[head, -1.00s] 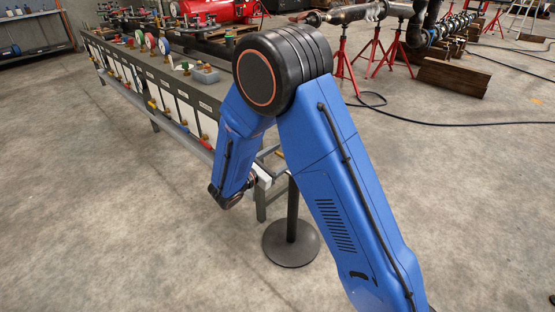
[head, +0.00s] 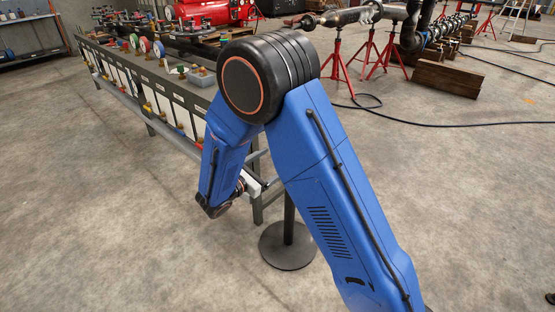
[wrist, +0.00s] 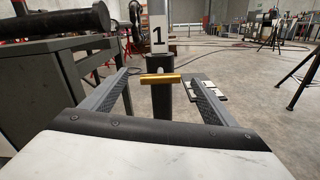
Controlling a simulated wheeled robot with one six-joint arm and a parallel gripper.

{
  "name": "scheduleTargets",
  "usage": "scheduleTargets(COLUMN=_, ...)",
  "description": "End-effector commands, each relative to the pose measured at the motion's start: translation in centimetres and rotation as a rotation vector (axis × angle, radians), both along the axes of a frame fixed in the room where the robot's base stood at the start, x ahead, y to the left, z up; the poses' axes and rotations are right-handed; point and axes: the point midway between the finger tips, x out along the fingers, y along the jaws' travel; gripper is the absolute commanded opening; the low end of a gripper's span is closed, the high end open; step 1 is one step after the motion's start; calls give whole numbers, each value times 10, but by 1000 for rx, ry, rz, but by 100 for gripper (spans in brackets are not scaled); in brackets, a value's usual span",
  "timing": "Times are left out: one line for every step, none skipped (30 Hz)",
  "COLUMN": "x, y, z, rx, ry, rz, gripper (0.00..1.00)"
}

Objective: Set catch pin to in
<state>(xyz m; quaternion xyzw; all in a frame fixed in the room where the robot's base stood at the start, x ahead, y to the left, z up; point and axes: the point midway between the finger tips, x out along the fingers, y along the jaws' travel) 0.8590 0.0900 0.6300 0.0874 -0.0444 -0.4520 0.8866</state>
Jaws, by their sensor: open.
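A gold cylindrical pin (wrist: 160,78) lies crosswise in the middle of the wrist view, in front of a dark upright post (wrist: 160,105). I take it to be the catch pin. My gripper (wrist: 159,75) is open, with one finger on each side of the pin. Gaps show between the fingers and the pin's ends. A white plate marked "1" (wrist: 157,38) is above the pin. In the head view, my arm hides the pin; the dark stand (head: 289,225) on its round base shows behind the arm.
A long grey bench (head: 140,75) with valves and gauges runs back to the left. A grey bench corner (wrist: 40,95) and a black rounded bar (wrist: 60,22) are close on the left in the wrist view. Red pipe stands (head: 375,50) are farther back.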

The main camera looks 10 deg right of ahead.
Motion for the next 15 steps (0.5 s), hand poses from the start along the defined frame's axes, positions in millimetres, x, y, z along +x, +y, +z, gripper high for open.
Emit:
scheduleTargets(x=-5, y=10, z=0, rx=0, ry=0, rz=5, gripper=80)
scheduleTargets(x=-9, y=15, z=0, rx=0, ry=0, rz=4, gripper=80)
scheduleTargets(x=-14, y=20, z=0, rx=-1, ry=0, rz=4, gripper=80)
scheduleTargets(x=-17, y=25, z=0, rx=-1, ry=-1, rz=5, gripper=80)
scheduleTargets(x=-20, y=30, z=0, rx=0, ry=-1, rz=4, gripper=80)
scheduleTargets(x=-25, y=36, z=0, rx=0, ry=-1, rz=4, gripper=80)
scheduleTargets(x=-28, y=41, z=0, rx=1, ry=-1, rz=5, gripper=80)
scheduleTargets(x=-31, y=45, z=0, rx=1, ry=-1, rz=4, gripper=80)
scheduleTargets(x=-36, y=51, z=0, rx=1, ry=-1, rz=4, gripper=80)
scheduleTargets(x=-39, y=56, z=0, rx=0, ry=-1, rz=5, gripper=80)
scheduleTargets(x=-43, y=61, z=0, rx=0, ry=-1, rz=4, gripper=80)
scheduleTargets(x=-47, y=67, z=0, rx=0, ry=0, rz=3, gripper=80)
scheduleTargets(x=-51, y=72, z=0, rx=-1, ry=0, rz=4, gripper=80)
scheduleTargets(x=-54, y=76, z=0, rx=0, ry=-1, rz=4, gripper=80)
scheduleTargets(x=-58, y=82, z=0, rx=1, ry=-1, rz=3, gripper=80)
